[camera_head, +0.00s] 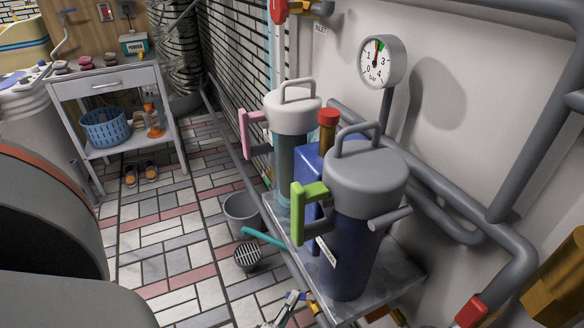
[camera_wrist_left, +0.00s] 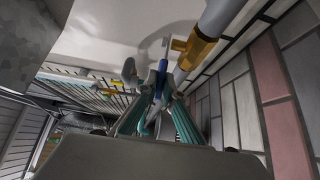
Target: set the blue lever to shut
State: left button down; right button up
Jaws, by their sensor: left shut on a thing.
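The blue lever (camera_wrist_left: 161,72) stands between the fingers of my left gripper (camera_wrist_left: 158,90) in the left wrist view. The teal-padded fingers are shut on it, and they hide part of it. Beside it, a brass valve fitting (camera_wrist_left: 197,48) sits on a pale pipe (camera_wrist_left: 222,14). In the head view my left gripper (camera_head: 287,308) is at the bottom edge, low beside the metal stand, partly cut off. A small brass piece (camera_head: 313,308) shows next to it. The lever's exact angle to the pipe is hard to tell. My right gripper is in neither view.
Two filter canisters, one white-topped (camera_head: 292,112) and one grey-topped (camera_head: 365,178), stand on a metal stand (camera_head: 400,285) close by. A gauge (camera_head: 381,61) and grey pipes (camera_head: 440,185) line the wall. A bucket (camera_head: 241,211) stands on the tiled floor, which is mostly clear at left.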

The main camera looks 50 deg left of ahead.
pick_arm(q)
jog(key=shift+d, duration=0.1)
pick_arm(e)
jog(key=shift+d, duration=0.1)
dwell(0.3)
pick_arm(q)
jog(key=c, duration=2.4)
grip_release()
jog(key=shift+c, duration=0.2)
jog(key=shift+r, duration=0.1)
